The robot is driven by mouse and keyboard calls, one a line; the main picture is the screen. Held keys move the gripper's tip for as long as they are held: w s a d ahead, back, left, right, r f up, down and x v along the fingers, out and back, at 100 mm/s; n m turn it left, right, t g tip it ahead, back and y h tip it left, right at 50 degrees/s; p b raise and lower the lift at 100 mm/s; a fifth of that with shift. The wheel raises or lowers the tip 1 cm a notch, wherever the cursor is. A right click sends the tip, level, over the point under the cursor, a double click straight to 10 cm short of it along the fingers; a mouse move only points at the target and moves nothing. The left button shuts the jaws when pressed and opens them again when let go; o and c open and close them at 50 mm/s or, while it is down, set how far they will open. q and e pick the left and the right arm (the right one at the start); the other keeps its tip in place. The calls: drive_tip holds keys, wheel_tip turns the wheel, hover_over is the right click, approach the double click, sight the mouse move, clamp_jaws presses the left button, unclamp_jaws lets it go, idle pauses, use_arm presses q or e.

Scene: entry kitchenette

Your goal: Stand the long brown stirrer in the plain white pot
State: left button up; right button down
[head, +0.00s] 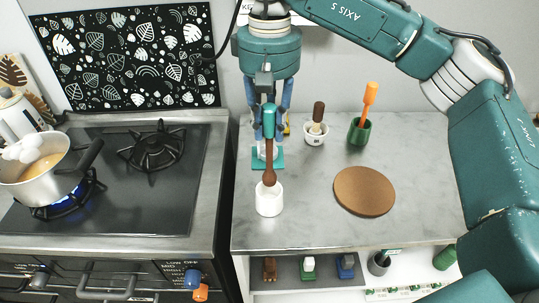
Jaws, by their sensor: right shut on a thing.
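My right gripper (267,157) comes down from the top and is shut on the long brown stirrer (269,176). The stirrer is upright, with its wide end down. That lower end overlaps the mouth of the plain white pot (269,206), which stands on the grey counter. I cannot tell whether the tip is inside the pot or just above it. My left gripper is not in view.
A marked white pot (316,140) with a dark-topped utensil and a green pot (358,135) with an orange utensil stand behind. A round brown board (364,191) lies to the right. A saucepan (45,181) sits over a blue flame on the hob at left.

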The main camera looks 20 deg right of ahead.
sight(270, 107)
wheel_tip(270, 107, down, 7)
drive_tip(key=shift+s+f+p, duration=0.1)
drive_tip(key=shift+f+p, duration=0.05)
drive_tip(key=shift+p, duration=0.4)
drive_tip(key=shift+f, duration=0.3)
drive_tip(key=c, duration=1.9)
unclamp_jaws()
drive_tip(key=shift+f, duration=0.15)
drive_tip(key=o, duration=0.4)
drive_tip(key=shift+o, duration=0.2)
wheel_tip(270, 107, up, 12)
drive_tip(key=shift+r+b, duration=0.2)
drive_tip(key=shift+b, duration=0.65)
